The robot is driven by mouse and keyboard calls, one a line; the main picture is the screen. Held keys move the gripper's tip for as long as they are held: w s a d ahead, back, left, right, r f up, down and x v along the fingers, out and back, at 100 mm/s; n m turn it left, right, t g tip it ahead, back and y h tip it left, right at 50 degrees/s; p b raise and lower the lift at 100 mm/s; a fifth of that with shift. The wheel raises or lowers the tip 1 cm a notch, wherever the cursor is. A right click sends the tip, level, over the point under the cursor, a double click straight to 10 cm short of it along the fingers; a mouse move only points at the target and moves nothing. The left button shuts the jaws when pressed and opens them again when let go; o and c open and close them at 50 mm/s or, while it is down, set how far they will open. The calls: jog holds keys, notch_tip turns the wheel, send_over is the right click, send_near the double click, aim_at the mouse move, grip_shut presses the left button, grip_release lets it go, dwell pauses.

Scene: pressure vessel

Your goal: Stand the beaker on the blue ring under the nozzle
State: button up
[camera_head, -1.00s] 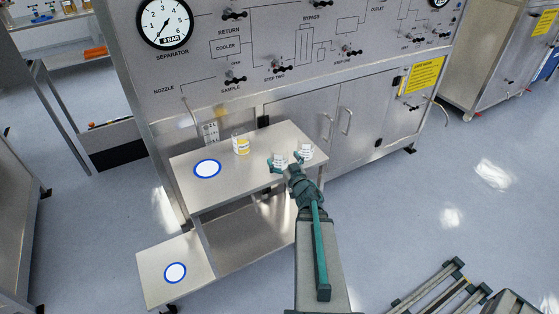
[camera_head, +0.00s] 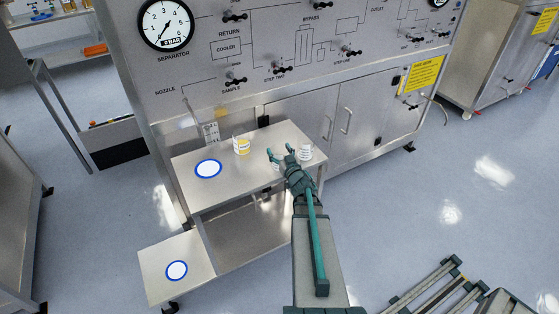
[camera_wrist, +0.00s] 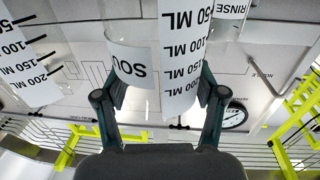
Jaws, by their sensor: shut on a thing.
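My gripper (camera_head: 280,153) is over the upper bench, shut on a clear beaker (camera_wrist: 184,62) with a white millilitre scale and a label starting "SOU". In the wrist view my two fingers (camera_wrist: 160,95) stand on either side of it. In the head view my gripper mostly hides this beaker, so I cannot tell whether it touches the bench. A blue ring (camera_head: 208,169) with a white centre lies on the upper bench, left of my gripper. A second blue ring (camera_head: 176,270) lies on the low platform. A thin nozzle tube (camera_head: 188,108) shows on the panel above the bench's left end.
Another white-marked beaker (camera_head: 305,152) stands close on the right. The bench top (camera_head: 225,183) is bare around the upper ring. The instrument panel (camera_head: 200,55) rises behind.

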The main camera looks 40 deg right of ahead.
jog(key=c, duration=0.4)
jog(key=shift+s+d+r+m+h, duration=0.5)
jog(key=shift+d+r+m+h, duration=0.4)
jog(key=shift+r, duration=4.6)
jog(key=w+a+n+y, duration=0.1)
jog(key=w+a+y, duration=0.1)
jog(key=a, duration=1.1)
jog(key=w+a+n+y, duration=0.2)
jog(key=w+a, duration=0.2)
jog(key=a, duration=1)
jog(key=w+a+r+n+y, duration=0.1)
jog(key=w+a, duration=0.3)
jog(key=a, duration=1)
jog(key=shift+a+n+t+y, duration=0.25)
jog(key=shift+n+y, duration=0.25)
jog(key=shift+y, duration=0.4)
jog(key=shift+d, duration=0.1)
